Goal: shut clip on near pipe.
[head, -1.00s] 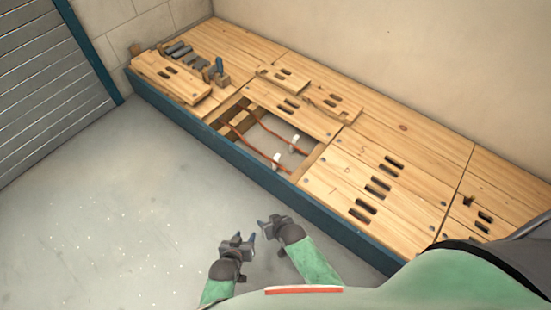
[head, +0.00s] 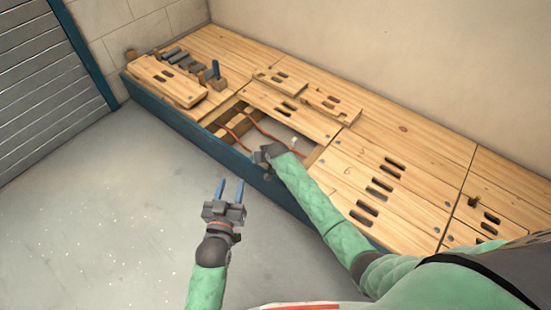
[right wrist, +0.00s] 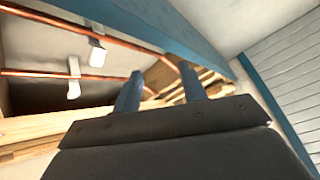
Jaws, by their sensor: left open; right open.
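Two thin copper pipes run through the floor opening: the near pipe (head: 232,134) and the far pipe (head: 263,130). In the right wrist view the near pipe (right wrist: 40,17) lies beside the blue edge, with a white clip (right wrist: 97,54) on it. A second white clip (right wrist: 73,82) is on the far pipe (right wrist: 35,73). I cannot tell how far either clip is closed. In the head view my right gripper (head: 262,155) is at the opening's near edge and hides the near clip. Its fingers (right wrist: 160,84) are apart and empty. My left gripper (head: 229,190) is open and empty, over the grey floor.
The opening is framed by slotted wooden boards (head: 390,150) and a blue front edge (head: 165,117). Loose boards (head: 166,80) and dark tools (head: 183,58) lie at the far left. The grey floor (head: 100,220) in front is clear.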

